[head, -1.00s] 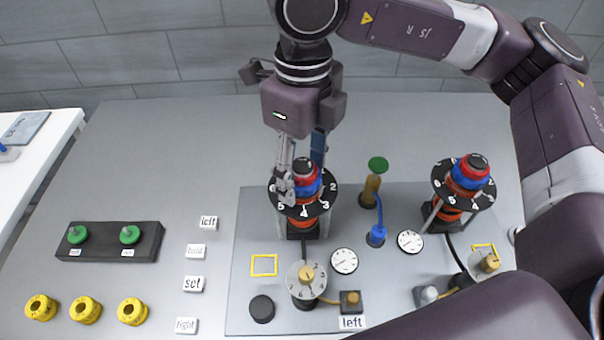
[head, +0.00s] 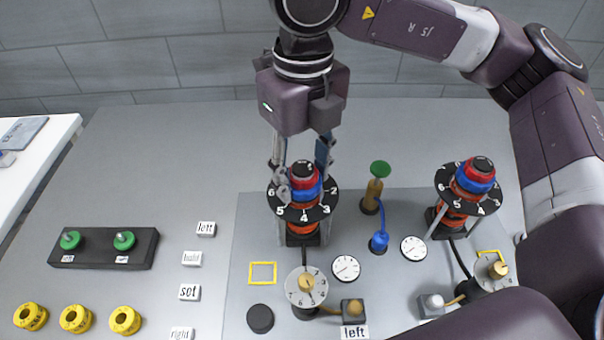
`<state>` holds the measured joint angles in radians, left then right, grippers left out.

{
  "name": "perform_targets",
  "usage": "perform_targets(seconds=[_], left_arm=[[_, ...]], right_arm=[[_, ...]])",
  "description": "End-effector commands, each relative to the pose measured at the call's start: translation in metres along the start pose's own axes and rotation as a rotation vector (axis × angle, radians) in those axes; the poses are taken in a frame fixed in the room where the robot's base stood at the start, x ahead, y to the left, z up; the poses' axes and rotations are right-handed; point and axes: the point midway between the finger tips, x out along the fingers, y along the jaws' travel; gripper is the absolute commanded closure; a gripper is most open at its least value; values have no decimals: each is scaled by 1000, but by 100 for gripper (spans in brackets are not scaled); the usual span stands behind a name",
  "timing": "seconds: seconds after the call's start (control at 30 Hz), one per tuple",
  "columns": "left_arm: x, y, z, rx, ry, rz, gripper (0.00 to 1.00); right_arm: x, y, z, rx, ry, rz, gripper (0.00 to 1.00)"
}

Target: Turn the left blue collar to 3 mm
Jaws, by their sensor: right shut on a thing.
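The left blue collar (head: 310,193) sits on the left post, under a red ring and black cap. It is inside a black numbered dial (head: 304,214) with white figures; 5, 4 and 3 face me. My right gripper (head: 302,181) comes down from above with one finger at each side of the collar and is shut on it. The fingers hide the collar's sides, and I cannot read a mark on it. The right blue collar (head: 472,186) stands on a similar post with its own dial. My left gripper is not in view.
In front of the left post are a grey numbered knob (head: 306,287), a white gauge (head: 346,268) and a "left" label (head: 355,332). A green-topped peg (head: 379,169) and a blue plug (head: 379,242) stand to its right. Yellow rings (head: 76,319) lie at the lower left.

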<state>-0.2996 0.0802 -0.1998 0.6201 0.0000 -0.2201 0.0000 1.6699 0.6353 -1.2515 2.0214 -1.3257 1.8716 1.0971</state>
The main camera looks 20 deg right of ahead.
Motion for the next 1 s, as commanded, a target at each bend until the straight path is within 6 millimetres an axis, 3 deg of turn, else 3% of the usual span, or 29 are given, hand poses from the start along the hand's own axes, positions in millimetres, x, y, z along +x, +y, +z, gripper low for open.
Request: perform_targets(seconds=[0.53,1.0], left_arm=[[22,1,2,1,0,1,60],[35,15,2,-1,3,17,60]], right_arm=[[3,1,-1,-450,4,1,85],[3,0,-2,-877,9,2,85]])
